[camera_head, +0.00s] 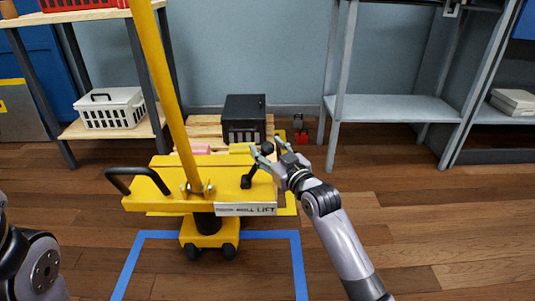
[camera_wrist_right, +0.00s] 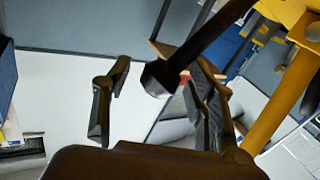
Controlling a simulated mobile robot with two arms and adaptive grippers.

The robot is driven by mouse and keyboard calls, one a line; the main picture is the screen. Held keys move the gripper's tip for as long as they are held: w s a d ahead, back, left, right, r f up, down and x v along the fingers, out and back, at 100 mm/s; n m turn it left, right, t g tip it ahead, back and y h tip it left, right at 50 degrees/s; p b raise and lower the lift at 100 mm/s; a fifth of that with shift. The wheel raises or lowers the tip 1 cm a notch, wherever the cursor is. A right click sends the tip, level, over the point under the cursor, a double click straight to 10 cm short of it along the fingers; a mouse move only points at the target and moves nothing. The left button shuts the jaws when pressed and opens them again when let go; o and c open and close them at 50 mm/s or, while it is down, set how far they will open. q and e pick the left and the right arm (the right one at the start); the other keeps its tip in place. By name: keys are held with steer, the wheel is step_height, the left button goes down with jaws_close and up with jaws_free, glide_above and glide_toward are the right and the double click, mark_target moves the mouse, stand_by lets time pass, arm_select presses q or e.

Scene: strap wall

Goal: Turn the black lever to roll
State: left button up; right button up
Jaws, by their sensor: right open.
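My right gripper (camera_head: 262,157) is open at the lever's upper end. In the right wrist view the dark lever (camera_wrist_right: 197,45) comes in from the upper right, and its end lies between the two spread fingers (camera_wrist_right: 157,95). I cannot tell whether a finger touches it. My left gripper is out of view.
A yellow mast (camera_head: 165,85) and black handle (camera_head: 138,180) rise from the lift. A black crate (camera_head: 244,118) sits on the pallet behind. Blue floor tape (camera_head: 215,236) runs in front. Grey shelving (camera_head: 395,107) stands right, with open floor before it.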

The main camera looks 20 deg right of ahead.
steer(key=shift+w+a, duration=0.1)
steer(key=shift+w, duration=0.2)
steer(key=shift+c, duration=0.2)
jaws_close()
stand_by(0.3)
